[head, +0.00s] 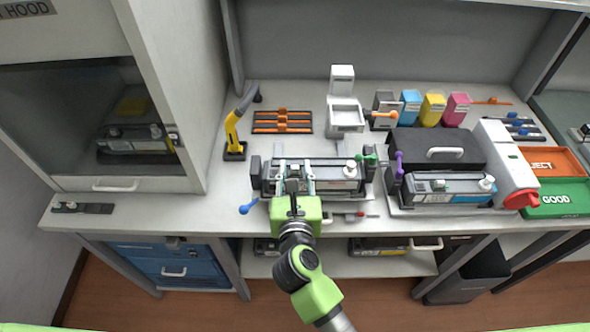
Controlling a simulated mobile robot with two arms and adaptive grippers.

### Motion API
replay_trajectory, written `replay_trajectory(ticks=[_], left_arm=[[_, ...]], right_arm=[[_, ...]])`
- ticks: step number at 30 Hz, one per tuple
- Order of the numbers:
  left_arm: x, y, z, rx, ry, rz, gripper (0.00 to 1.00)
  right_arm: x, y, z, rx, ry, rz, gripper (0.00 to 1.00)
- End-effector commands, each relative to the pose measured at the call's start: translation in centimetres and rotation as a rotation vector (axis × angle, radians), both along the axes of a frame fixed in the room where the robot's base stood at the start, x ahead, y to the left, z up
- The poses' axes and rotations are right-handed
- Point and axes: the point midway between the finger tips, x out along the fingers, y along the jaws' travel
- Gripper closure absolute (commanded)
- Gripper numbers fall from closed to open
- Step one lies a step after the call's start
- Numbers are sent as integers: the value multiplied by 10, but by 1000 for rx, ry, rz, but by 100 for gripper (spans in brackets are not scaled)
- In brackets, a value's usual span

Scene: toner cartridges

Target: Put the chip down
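My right gripper (295,168) is over the front middle of the bench. I cannot make out a chip between the fingers or on the cartridge. The gripper's green body and dark inner parts hide some of the cartridge and the bench in front of it. Whether the fingertips touch the cartridge cannot be told. My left gripper is not in view.
A blue-knobbed tool (248,206) lies left of the gripper. A yellow tool on a stand (234,138) and an orange-slotted rack (283,121) are behind. A second cartridge (447,188) is to the right, near the green GOOD tray (557,199) and orange REJECT tray (553,161). Bare bench (215,208) lies left.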

Motion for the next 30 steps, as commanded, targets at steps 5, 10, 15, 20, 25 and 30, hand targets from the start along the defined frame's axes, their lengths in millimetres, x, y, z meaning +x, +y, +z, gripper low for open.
replay_trajectory(ticks=[5, 10, 15, 20, 25, 30], left_arm=[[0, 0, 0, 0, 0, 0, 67], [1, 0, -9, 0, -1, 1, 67], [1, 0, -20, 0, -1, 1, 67], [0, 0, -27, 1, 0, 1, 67], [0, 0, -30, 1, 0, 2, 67], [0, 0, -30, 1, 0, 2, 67]], right_arm=[[-7, 0, 2, 0, 2, 1, 70], [-38, 0, 6, 2, 3, 1, 70], [-75, 0, 13, 3, 3, 3, 70], [-101, -1, 20, 1, 3, 1, 70], [-115, -1, 25, 0, 0, 0, 70], [-118, -1, 27, 0, 0, 0, 70]])
